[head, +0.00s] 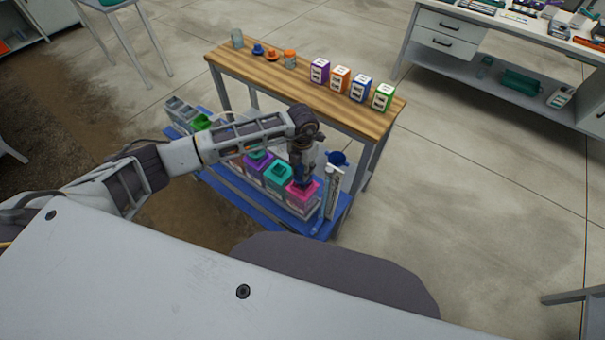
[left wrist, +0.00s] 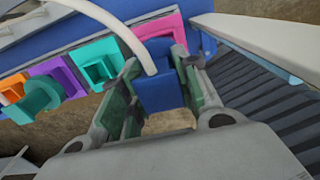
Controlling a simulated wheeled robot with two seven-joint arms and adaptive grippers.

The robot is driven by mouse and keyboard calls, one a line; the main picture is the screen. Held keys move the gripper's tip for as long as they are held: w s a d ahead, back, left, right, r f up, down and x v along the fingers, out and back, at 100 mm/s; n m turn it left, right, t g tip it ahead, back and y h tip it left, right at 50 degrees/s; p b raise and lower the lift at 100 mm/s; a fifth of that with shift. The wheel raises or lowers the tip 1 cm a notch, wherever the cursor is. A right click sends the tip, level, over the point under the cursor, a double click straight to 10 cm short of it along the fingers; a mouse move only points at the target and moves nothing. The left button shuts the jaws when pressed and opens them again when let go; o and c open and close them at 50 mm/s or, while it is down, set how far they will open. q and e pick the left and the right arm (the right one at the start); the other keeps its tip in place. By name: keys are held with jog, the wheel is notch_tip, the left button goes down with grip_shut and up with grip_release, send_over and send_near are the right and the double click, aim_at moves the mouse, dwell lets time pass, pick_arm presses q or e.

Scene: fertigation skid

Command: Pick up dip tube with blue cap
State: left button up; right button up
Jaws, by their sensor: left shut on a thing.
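My left gripper (head: 301,177) reaches down over the pink-topped tank (head: 302,194) at the near right end of the row on the low blue skid. In the left wrist view, its two green-padded fingers (left wrist: 155,98) are shut on the blue cap of the dip tube (left wrist: 158,78). A pale curved hose (left wrist: 125,36) runs from the cap up and to the left. The tube below the cap is hidden, so I cannot tell how far it sits in the tank. My right gripper is not in view.
Teal (head: 278,174) and purple tank tops stand left of the pink one. A blue funnel-like part (head: 337,158) and a clear upright cylinder (head: 331,190) stand close on the right. The wooden bench (head: 240,57) behind holds several small boxes and caps.

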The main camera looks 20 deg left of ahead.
pick_arm(q)
notch_tip(320, 180, up, 5)
jog(key=shift+f, duration=0.1)
jog(key=shift+r, duration=0.75)
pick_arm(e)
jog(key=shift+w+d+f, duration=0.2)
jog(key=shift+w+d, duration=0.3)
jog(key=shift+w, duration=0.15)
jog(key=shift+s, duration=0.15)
pick_arm(q)
jog(key=shift+r, duration=0.75)
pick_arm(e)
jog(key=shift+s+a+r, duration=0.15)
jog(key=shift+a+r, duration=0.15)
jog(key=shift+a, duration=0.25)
